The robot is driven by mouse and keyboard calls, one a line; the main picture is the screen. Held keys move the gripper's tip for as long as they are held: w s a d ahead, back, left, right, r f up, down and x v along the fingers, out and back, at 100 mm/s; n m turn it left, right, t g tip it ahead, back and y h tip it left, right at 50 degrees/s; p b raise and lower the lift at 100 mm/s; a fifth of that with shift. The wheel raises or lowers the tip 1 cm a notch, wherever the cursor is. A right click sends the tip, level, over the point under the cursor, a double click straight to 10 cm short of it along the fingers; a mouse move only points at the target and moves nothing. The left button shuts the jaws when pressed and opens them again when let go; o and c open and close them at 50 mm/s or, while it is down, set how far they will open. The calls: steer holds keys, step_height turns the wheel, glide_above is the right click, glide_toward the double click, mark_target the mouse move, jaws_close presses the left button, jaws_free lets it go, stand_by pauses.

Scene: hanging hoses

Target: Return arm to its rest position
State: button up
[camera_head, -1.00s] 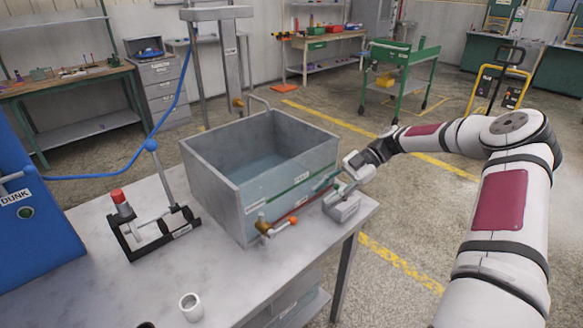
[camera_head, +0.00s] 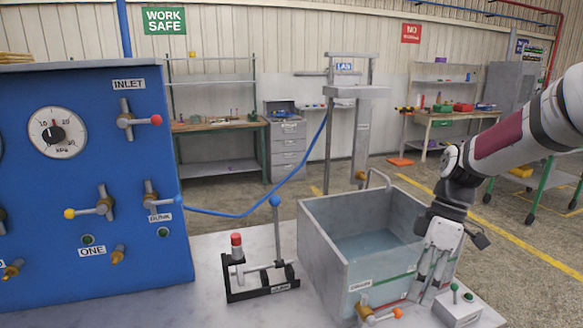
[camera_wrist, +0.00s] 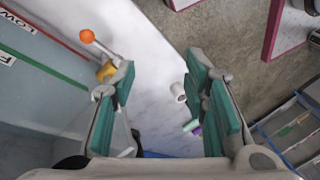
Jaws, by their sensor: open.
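My gripper (camera_head: 432,280) hangs fingers down at the right side of the grey water tank (camera_head: 320,258), close to its wall. In the wrist view my gripper (camera_wrist: 160,72) shows two green-padded fingers spread wide apart with nothing held between them. My arm comes in from the upper right and bends down at the wrist. In the head view the gap between the fingers is hard to make out.
A brass valve with an orange knob (camera_head: 378,314) is at the tank's front. A black lever stand (camera_head: 262,280) and blue panel (camera_head: 90,170) are left. Open floor (camera_head: 500,262) lies right.

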steer(key=s+a+r+m+t+h, duration=0.1)
steer(key=s+a+r+m+t, duration=0.1)
steer(key=s, duration=0.4)
steer(key=s+a+r+m+t+h, duration=0.1)
steer(key=s+r+m+t, duration=0.2)
steer(key=s+r+m, duration=0.2)
steer(key=s+a+r+m+t+h, duration=0.1)
steer(key=s+r+m, duration=0.3)
steer(key=s, duration=0.5)
steer(key=a+m+t, duration=0.1)
steer(key=m, duration=0.1)
steer(key=shift+a+m, duration=0.3)
steer(key=shift+s+r, duration=0.1)
